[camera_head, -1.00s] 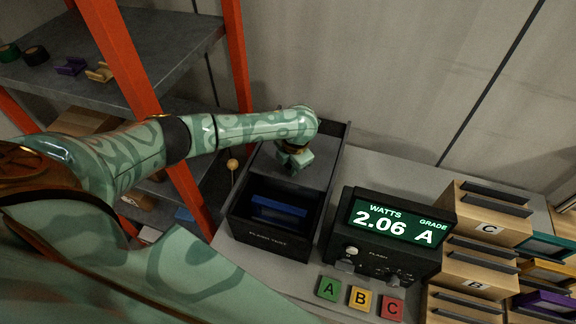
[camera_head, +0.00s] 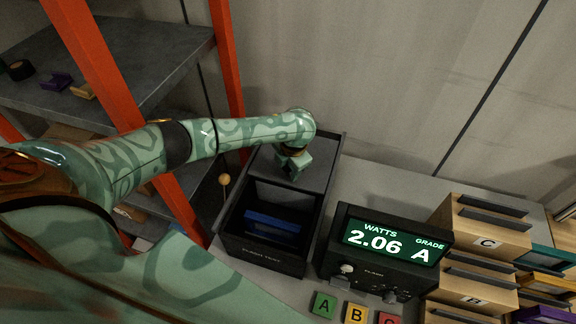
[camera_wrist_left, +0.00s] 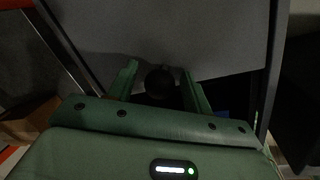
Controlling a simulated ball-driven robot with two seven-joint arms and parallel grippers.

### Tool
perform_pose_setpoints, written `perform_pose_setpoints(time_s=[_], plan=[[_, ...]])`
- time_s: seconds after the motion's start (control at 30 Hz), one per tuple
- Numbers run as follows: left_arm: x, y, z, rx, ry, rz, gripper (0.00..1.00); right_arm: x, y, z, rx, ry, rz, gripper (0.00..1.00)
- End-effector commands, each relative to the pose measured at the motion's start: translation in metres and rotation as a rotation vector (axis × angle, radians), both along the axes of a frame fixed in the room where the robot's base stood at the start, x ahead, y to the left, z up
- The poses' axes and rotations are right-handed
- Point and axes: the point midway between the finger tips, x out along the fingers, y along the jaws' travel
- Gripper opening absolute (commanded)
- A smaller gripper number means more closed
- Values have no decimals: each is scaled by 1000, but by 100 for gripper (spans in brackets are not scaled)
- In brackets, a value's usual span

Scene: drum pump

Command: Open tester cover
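The tester is a black open-topped box (camera_head: 262,254) with "FLASH TEST" lettering on its front. Its flat grey cover (camera_head: 318,172) lies over the rear part, and the front part is uncovered. A blue item (camera_head: 272,222) sits inside the opening. My left gripper (camera_head: 292,172) is over the cover, pointing down. In the left wrist view, its two green fingers (camera_wrist_left: 160,68) stand apart on either side of a round black knob (camera_wrist_left: 160,84) on the cover (camera_wrist_left: 160,35). A gap shows between knob and fingers. My right gripper is not in view.
Wooden drawers (camera_head: 480,240) stand at the right. An orange-framed shelf (camera_head: 140,60) rises close beside my left arm.

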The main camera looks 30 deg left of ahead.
Motion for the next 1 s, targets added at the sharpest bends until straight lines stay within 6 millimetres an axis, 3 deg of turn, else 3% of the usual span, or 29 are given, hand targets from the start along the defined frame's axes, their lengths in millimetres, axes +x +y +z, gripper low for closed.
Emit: perform_pose_setpoints(time_s=[0.17, 0.27, 0.7, 0.83, 1.0], plan=[[0, -1, 7, 0, 0, 0, 50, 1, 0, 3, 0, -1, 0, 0], [-1, -3, 24, 1, -1, -1, 50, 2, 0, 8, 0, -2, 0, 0], [-8, -24, 134, 0, -3, -3, 50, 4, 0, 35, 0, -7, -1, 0], [-9, -27, 152, 0, -1, -1, 50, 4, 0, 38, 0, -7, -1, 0], [-10, -29, 160, 0, 1, 0, 50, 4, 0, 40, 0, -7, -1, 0]])
